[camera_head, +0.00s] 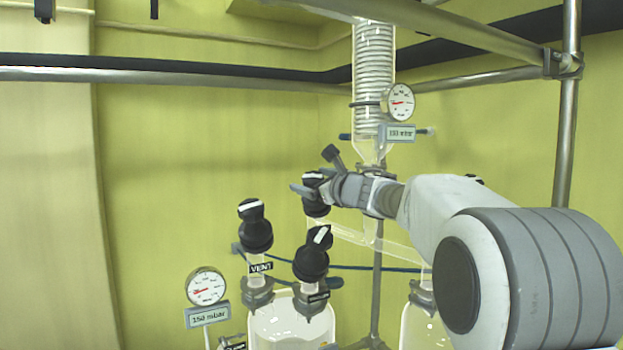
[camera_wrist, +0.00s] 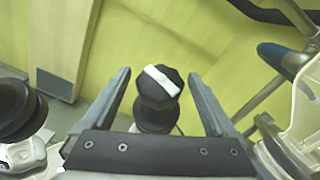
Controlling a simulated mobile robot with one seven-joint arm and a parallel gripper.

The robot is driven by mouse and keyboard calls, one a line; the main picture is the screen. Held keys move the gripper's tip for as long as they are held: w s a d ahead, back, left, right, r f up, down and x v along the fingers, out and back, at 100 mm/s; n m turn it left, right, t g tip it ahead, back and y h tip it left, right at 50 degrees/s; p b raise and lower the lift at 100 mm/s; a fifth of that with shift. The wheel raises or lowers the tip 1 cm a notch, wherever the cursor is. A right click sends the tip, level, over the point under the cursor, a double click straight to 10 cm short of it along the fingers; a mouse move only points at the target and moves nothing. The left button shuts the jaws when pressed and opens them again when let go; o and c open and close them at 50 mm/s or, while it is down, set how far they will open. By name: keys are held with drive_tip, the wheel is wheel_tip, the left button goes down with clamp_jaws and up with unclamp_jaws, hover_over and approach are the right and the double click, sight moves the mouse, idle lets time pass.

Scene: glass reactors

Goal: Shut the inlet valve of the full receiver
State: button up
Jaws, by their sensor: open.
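My gripper (camera_head: 305,187) is open in the head view, at a black valve knob (camera_head: 316,204) on a slanted glass tube below the coil condenser. In the wrist view a black knob with a white bar (camera_wrist: 158,88) stands between the open fingers of my gripper (camera_wrist: 158,75), with visible gaps on both sides. A glass receiver (camera_head: 290,328) at the bottom carries a knob labelled VENT (camera_head: 255,226) and a second knob (camera_head: 312,256) whose label is too small to read. Another glass vessel (camera_head: 424,328) is partly hidden by my arm. Fill levels are unclear.
The coil condenser (camera_head: 374,80) with a round gauge (camera_head: 399,102) and a 150 mbar plate rises behind my gripper. A second gauge (camera_head: 206,287) stands at lower left. Metal rails (camera_head: 170,75) cross above. The left wall side is free.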

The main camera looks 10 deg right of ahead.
drive_tip(key=c, duration=1.4)
drive_tip(key=b, duration=0.1)
drive_tip(key=m+h+b, duration=0.1)
drive_tip(key=b, duration=0.1)
drive_tip(key=shift+a+f+t, duration=0.1)
drive_tip(key=shift+f+t, duration=0.15)
drive_tip(key=shift+t, duration=0.05)
drive_tip(key=shift+f+m+h+b, duration=0.1)
drive_tip(key=shift+m+h+b, duration=0.3)
drive_tip(key=shift+b, duration=0.45)
drive_tip(key=shift+m+t+h+b, duration=0.4)
drive_tip(key=shift+m+b, duration=0.1)
drive_tip(key=shift+b, duration=0.5)
drive_tip(key=m+h+b, duration=0.1)
drive_tip(key=b, duration=0.1)
drive_tip(key=m+h+b, duration=0.1)
drive_tip(key=h+b, duration=0.1)
drive_tip(key=shift+r+t, duration=0.2)
drive_tip(key=shift+t, duration=0.2)
drive_tip(key=shift+m+h+b, duration=0.6)
drive_tip(key=shift+m+b, duration=0.3)
drive_tip(key=shift+b, duration=0.15)
drive_tip(key=shift+m+h+b, duration=0.8)
drive_tip(key=shift+h+b, duration=0.1)
drive_tip(key=shift+b, duration=0.05)
